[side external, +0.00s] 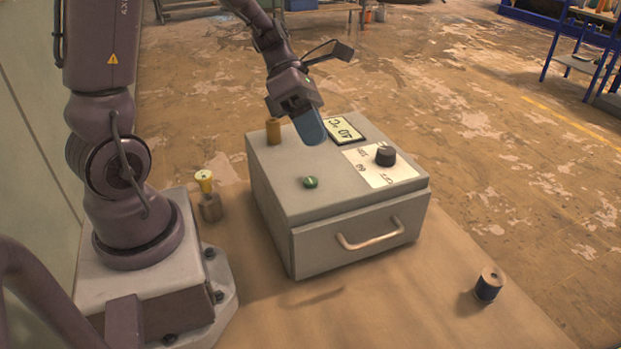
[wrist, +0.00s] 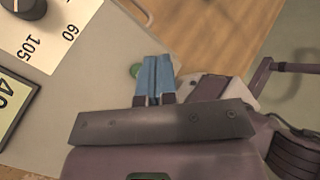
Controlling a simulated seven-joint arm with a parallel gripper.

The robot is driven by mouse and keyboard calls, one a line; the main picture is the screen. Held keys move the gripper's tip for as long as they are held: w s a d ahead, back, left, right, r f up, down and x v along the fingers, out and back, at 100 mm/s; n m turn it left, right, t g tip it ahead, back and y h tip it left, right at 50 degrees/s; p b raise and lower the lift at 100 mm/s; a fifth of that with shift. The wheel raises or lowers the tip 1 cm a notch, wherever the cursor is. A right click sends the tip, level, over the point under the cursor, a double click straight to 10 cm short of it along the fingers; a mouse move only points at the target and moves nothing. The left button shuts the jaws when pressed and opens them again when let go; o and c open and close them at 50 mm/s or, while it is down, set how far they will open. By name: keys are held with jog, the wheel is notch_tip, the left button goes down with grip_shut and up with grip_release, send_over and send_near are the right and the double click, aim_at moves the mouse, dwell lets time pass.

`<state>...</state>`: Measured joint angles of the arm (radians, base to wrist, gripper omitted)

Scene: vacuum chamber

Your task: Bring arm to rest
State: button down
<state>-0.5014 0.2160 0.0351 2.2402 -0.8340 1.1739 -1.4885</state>
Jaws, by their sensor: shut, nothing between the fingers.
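My gripper (side external: 311,128) has blue fingers and hangs above the top of a grey box-shaped vacuum chamber (side external: 273,231). The fingers are shut with nothing between them. In the wrist view my gripper (wrist: 154,77) points over the chamber's top, near the green button. From these views I cannot tell how high the fingertips are above the top. The chamber's front drawer with its bar handle (side external: 370,236) looks shut.
On the chamber are a green button (side external: 310,182), a black dial (side external: 385,155), a display (side external: 344,130) and a brown cylinder (side external: 273,131). A yellow-topped piece (side external: 204,181) stands left of it. The table's front middle is clear.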

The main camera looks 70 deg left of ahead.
jog(key=shift+f+m, duration=0.1)
jog(key=shift+m, duration=0.5)
jog(key=s+m, duration=0.1)
jog(key=m, duration=0.1)
jog(key=s+m+g+y, duration=0.1)
jog(key=m, duration=0.2)
jog(key=s+m+y, duration=0.1)
jog(key=m, duration=0.2)
jog(key=shift+a+f+g, duration=0.2)
jog(key=shift+a+g, duration=0.1)
jog(key=shift+a, duration=0.1)
jog(key=s+d+r+m+t+y, duration=0.2)
jog(key=r+m, duration=0.3)
jog(key=m, duration=0.5)
jog(key=s+d+r+m+t+y, duration=0.2)
jog(key=s+r+m+t+y, duration=0.1)
jog(key=m, duration=0.7)
jog(key=shift+s+r+y, duration=0.45)
jog(key=shift+r+y, duration=0.55)
jog(key=shift+r, duration=0.7)
